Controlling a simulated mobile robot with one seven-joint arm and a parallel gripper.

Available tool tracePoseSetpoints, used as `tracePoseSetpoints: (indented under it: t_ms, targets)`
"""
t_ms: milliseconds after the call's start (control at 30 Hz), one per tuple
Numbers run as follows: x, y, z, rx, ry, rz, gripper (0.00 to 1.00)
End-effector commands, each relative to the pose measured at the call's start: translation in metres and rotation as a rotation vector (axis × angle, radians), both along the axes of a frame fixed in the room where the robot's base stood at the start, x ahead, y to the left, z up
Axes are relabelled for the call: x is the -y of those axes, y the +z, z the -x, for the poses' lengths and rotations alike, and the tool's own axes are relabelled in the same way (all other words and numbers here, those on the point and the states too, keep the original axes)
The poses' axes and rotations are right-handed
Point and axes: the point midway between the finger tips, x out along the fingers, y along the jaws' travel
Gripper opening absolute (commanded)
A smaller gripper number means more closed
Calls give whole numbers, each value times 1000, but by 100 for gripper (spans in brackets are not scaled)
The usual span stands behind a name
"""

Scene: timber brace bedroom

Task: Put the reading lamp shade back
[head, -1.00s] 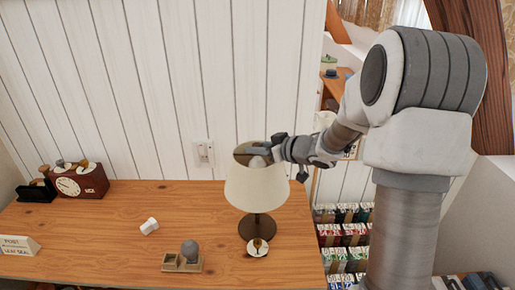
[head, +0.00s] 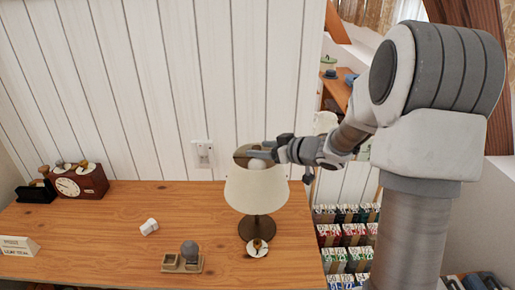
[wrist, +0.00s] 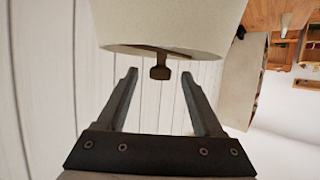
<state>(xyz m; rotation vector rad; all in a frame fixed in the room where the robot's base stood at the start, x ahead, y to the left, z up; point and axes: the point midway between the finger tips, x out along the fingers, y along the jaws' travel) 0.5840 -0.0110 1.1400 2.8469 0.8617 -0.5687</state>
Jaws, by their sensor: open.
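The reading lamp shade (head: 256,190) is a cream, tapered shade, standing roughly upright around the top of the lamp with its dark brown base (head: 257,228) on the desk. A pale rounded thing, perhaps the bulb, shows in its open top. My gripper (head: 262,152) is at the right side of the shade's top rim. In the wrist view my gripper (wrist: 159,75) is open with nothing held, and the shade (wrist: 170,22) lies just beyond the fingertips. A small brown piece (wrist: 160,72) sticks out past the shade's rim. I cannot tell whether the shade is seated.

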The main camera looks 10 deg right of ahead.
Motion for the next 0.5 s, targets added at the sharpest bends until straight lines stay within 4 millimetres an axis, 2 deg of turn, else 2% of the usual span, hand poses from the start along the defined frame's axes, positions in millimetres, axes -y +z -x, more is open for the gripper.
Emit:
tracePoseSetpoints:
  t_ms: [500]
  targets:
    - [63, 49, 93, 3, -4, 3, 68]
